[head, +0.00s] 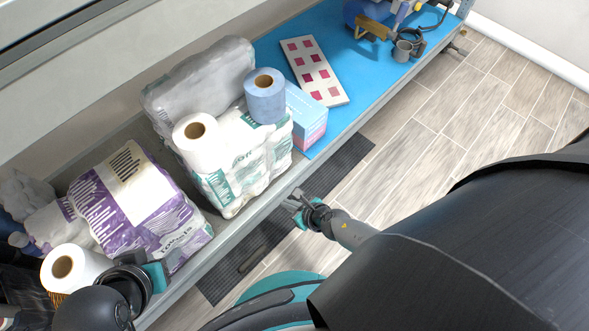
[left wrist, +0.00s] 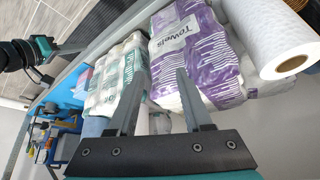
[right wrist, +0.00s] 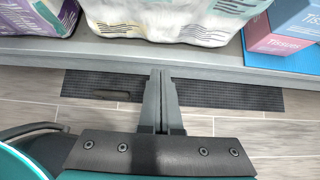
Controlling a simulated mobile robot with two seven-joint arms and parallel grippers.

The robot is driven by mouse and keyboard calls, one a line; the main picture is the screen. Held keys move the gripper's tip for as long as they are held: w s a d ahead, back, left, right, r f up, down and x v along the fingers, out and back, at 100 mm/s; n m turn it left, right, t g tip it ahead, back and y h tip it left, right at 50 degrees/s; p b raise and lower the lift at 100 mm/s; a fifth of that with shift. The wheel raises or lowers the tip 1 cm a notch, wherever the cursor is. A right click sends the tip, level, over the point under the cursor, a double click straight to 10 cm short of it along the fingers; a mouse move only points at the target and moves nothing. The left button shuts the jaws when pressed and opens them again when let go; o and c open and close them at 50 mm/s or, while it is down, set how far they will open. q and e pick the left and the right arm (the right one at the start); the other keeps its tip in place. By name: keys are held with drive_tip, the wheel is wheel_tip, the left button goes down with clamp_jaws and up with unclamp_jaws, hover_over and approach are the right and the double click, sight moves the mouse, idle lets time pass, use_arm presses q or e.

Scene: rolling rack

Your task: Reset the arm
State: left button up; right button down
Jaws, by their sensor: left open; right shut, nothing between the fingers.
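My left gripper (head: 157,277) is at the lower left of the head view, near the shelf's front edge beside the purple-and-white towel pack (head: 135,205). In the left wrist view its two fingers (left wrist: 160,66) stand apart with nothing between them, pointing towards the towel packs. My right gripper (head: 297,203) is at the shelf's front edge, in front of the green-and-white roll pack (head: 245,165). In the right wrist view its fingers (right wrist: 160,73) are pressed together and empty, just before the shelf edge.
The shelf (head: 225,222) also carries a white roll (head: 197,140), a blue roll (head: 265,97), a tissue box (head: 308,118), a white card with red squares (head: 313,68) and a roll at the left (head: 75,268). A black mat (head: 345,165) lies on the floor, which is otherwise clear at right.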

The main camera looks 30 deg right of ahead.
use_arm(q)
drive_tip(key=shift+s+a+f+g+p, duration=0.15)
drive_tip(key=shift+f+g+p, duration=0.15)
drive_tip(key=shift+f, duration=0.2)
drive_tip(key=shift+s+a+f+g+p, duration=0.15)
drive_tip(key=shift+f+p, duration=0.15)
drive_tip(key=shift+f, duration=0.25)
drive_tip(key=shift+s+a+f+g+p, duration=0.15)
drive_tip(key=shift+f+g+p, duration=0.15)
drive_tip(key=shift+f, duration=0.2)
use_arm(e)
drive_tip(key=shift+v, duration=1.7)
